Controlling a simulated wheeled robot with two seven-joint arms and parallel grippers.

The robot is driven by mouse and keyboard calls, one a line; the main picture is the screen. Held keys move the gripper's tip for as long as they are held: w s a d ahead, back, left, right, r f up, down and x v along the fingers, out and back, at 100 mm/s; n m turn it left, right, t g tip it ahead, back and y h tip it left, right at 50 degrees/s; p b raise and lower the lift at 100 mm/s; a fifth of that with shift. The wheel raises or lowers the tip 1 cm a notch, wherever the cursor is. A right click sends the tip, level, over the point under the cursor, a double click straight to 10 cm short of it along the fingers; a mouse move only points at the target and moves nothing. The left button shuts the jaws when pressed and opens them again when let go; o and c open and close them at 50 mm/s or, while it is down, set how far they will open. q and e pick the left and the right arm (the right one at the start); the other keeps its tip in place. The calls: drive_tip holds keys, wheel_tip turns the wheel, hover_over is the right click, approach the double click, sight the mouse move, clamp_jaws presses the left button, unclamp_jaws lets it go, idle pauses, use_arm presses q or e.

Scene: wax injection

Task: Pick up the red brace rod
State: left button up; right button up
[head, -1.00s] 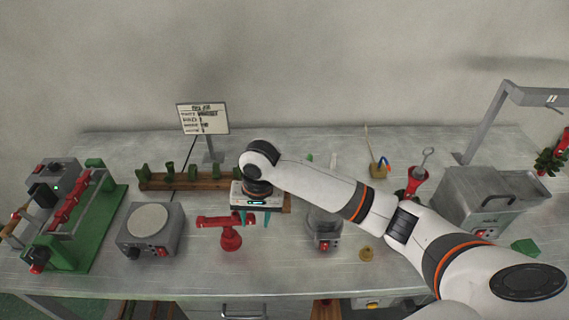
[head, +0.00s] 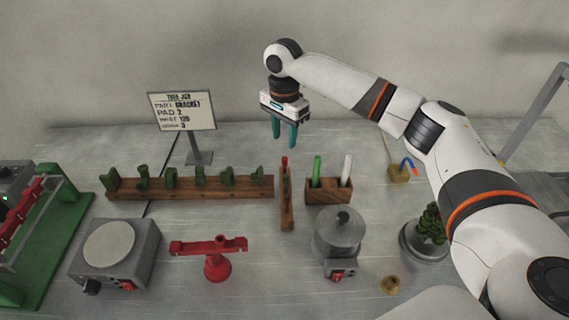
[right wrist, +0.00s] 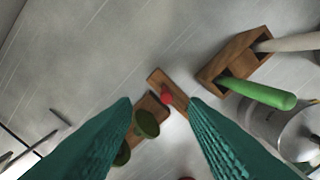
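A small red piece (head: 285,161), which looks like the end of the red brace rod, shows at the far end of a narrow wooden holder (head: 287,205). Its red tip (right wrist: 167,98) also shows in the right wrist view; the rest of it cannot be made out. My right gripper (head: 284,140) is open and empty, pointing down above the back of the table. In the right wrist view the red tip lies between its teal fingers (right wrist: 160,101), below them and apart. My left gripper is not in view.
A wooden box (head: 329,197) with a green rod (head: 316,171) and a white rod (head: 346,171) stands right of the holder. A long rack (head: 190,188) with green pieces is left.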

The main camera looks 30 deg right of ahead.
sight(285, 158)
drive_tip(key=f, duration=0.2)
drive_tip(key=s+f, duration=0.1)
drive_tip(key=shift+a+f, duration=0.15)
drive_tip(key=shift+a, duration=0.1)
drive_tip(key=shift+w+d+f+p, duration=0.15)
drive_tip(key=shift+f+p, duration=0.25)
drive_tip(key=shift+f, duration=0.35)
drive_tip(key=f, duration=0.2)
drive_tip(key=f+p, duration=0.1)
drive_tip(key=f, duration=0.1)
drive_tip(key=shift+s+f, duration=0.1)
drive_tip(key=shift+s, duration=0.15)
drive_tip(key=shift+w+f, duration=0.1)
drive_tip(key=shift+f, duration=0.15)
clamp_jaws()
